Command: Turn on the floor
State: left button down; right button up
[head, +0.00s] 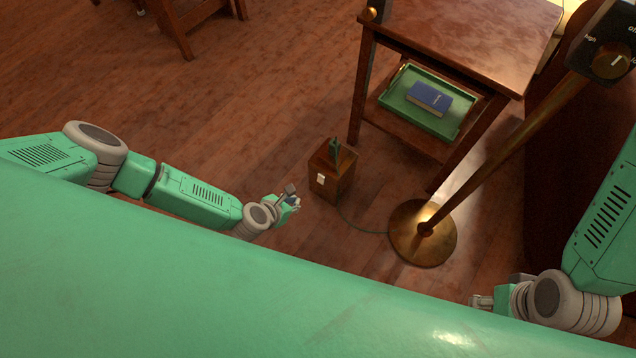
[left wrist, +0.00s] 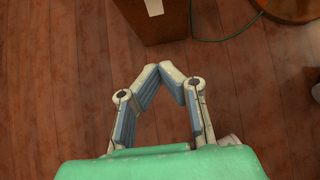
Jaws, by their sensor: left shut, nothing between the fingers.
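A brass floor lamp stands at the right, with a round base (head: 405,240) on the wood floor (head: 260,75) and a slanting pole (head: 505,155). A dark dial (head: 608,62) with a pale pointer is near the top right; "high" is readable on it. A green cord runs from the base to a small wooden box (head: 322,187) with a white switch plate (head: 320,178) and a dark green plug on top. My left gripper (head: 294,198) is just left of the box, apart from it. In the left wrist view its fingertips (left wrist: 168,70) meet, empty, below the box (left wrist: 160,28). My right gripper (head: 478,301) is low at the right; its fingers are unclear.
A wooden side table (head: 470,35) stands behind the box and lamp. Its lower shelf holds a green tray (head: 392,99) with a blue book (head: 430,98). A chair leg (head: 183,40) shows at top left. The floor left of the box is clear.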

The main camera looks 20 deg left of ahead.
aim_at(321, 179)
pick_arm(q)
jog(key=shift+f, duration=0.1)
jog(key=w+r+b+x, duration=0.2)
jog(key=b+x, duration=0.4)
jog(key=x, duration=0.7)
jog(key=shift+d, duration=0.3)
jog(key=shift+w, duration=0.1)
jog(key=shift+r, duration=0.1)
